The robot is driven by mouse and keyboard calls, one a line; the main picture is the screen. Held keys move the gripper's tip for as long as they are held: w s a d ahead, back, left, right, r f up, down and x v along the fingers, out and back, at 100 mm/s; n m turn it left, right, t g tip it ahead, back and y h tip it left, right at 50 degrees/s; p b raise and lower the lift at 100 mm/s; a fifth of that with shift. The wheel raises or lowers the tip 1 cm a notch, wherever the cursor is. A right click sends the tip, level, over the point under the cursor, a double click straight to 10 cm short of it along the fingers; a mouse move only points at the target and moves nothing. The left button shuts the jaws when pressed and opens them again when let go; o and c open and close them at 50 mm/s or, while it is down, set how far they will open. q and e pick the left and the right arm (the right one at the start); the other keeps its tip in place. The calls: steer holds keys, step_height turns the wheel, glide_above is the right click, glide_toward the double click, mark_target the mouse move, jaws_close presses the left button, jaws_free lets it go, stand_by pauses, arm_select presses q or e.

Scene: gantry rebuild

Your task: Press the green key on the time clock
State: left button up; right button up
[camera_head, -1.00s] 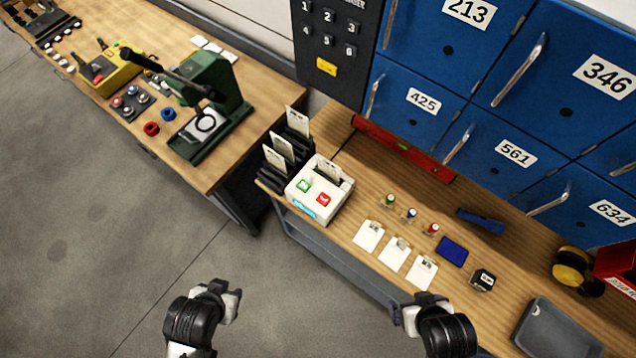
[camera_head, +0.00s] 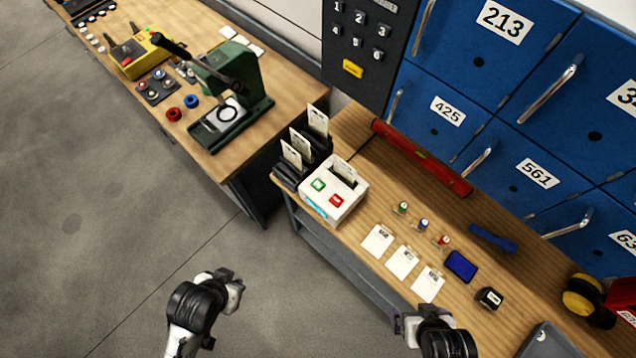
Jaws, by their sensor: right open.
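The time clock (camera_head: 347,207) is a white box on the near left part of the wooden bench, with a card standing in its top slot. Its green key (camera_head: 318,184) is on the sloped front, left of a red key (camera_head: 336,200). My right gripper (camera_head: 405,322) is open and empty at the front edge of the bench, below and right of the clock. My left gripper (camera_head: 236,290) is over the floor, below and left of the clock; its fingers are too small to tell their state. Both are well apart from the clock.
Black card racks (camera_head: 289,175) with cards stand left of the clock. Right of it are white cards (camera_head: 401,262), small stamps (camera_head: 423,224) and a blue pad (camera_head: 460,265). A red level (camera_head: 421,158) lies behind, before blue lockers (camera_head: 447,112).

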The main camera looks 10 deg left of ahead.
arm_select(q)
steer(key=shift+d, duration=0.2)
jaws_close()
steer(key=shift+a, duration=0.2)
stand_by(0.4)
steer(key=shift+d, duration=0.15)
stand_by(0.4)
